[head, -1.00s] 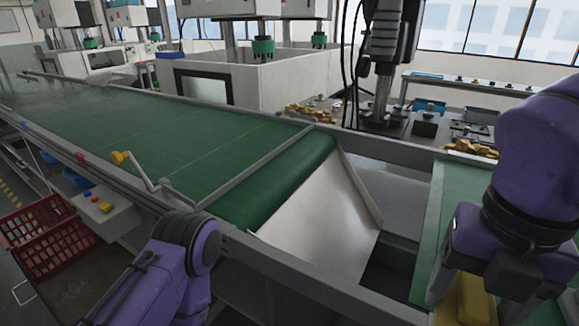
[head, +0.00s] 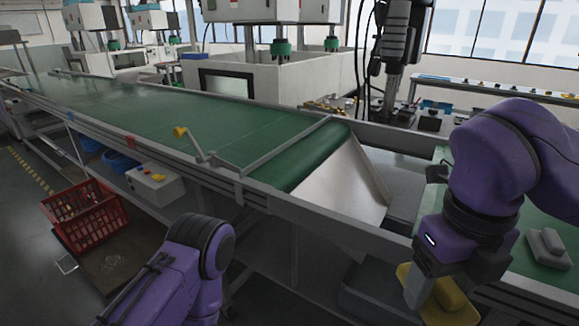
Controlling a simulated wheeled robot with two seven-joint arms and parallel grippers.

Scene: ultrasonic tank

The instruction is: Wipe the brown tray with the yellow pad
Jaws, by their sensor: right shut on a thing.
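My right gripper (head: 430,290) points down at the lower right, at the front left corner of the green work surface (head: 520,262). It is shut on the yellow pad (head: 447,304), which shows on both sides of the fingers. The pad's underside and what lies below it are hidden. My left arm shows at the lower left, but its gripper is out of view. I cannot make out a brown tray for certain.
A grey block (head: 545,248) lies on the green surface, right of my right gripper. The green conveyor (head: 190,125) ends at a metal chute (head: 340,185). A red crate (head: 90,215) stands low at the left, and a control box (head: 155,185) hangs on the conveyor's side.

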